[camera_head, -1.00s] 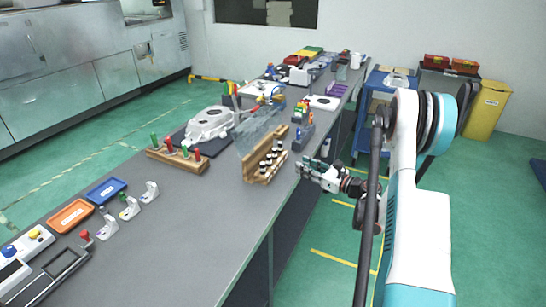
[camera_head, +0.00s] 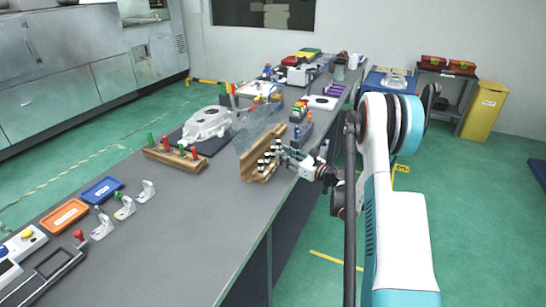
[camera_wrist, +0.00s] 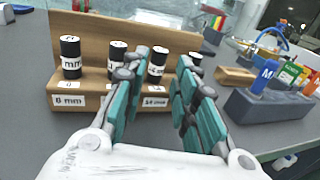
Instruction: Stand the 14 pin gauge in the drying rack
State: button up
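A stepped wooden rack (camera_head: 250,160) holds several upright black pin gauges with white labels; the rack fills the upper left of the wrist view (camera_wrist: 90,38). A label reading 8 mm is at its left, and one that seems to read 14 mm (camera_wrist: 155,101) is near my fingers. The pin gauge (camera_wrist: 157,64) above that label stands upright in the rack. My gripper (camera_wrist: 163,85) is open, with its teal-padded fingers at the rack's front; that gauge shows between them, and the left finger partly covers a neighbour. I cannot tell which object is the drying rack.
A blue-grey block (camera_wrist: 270,108) with coloured markers stands right of the rack. A wooden block (camera_head: 172,157) with red and green handled pieces lies to the left. A clear panel stands behind the rack. The near bench (camera_head: 185,230) has free room.

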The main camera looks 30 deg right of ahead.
aim_at(273, 155)
jog(key=b+x, duration=0.1)
jog(key=x, duration=0.2)
jog(key=shift+w+a, duration=0.2)
jog(key=shift+w, duration=0.1)
grip_shut()
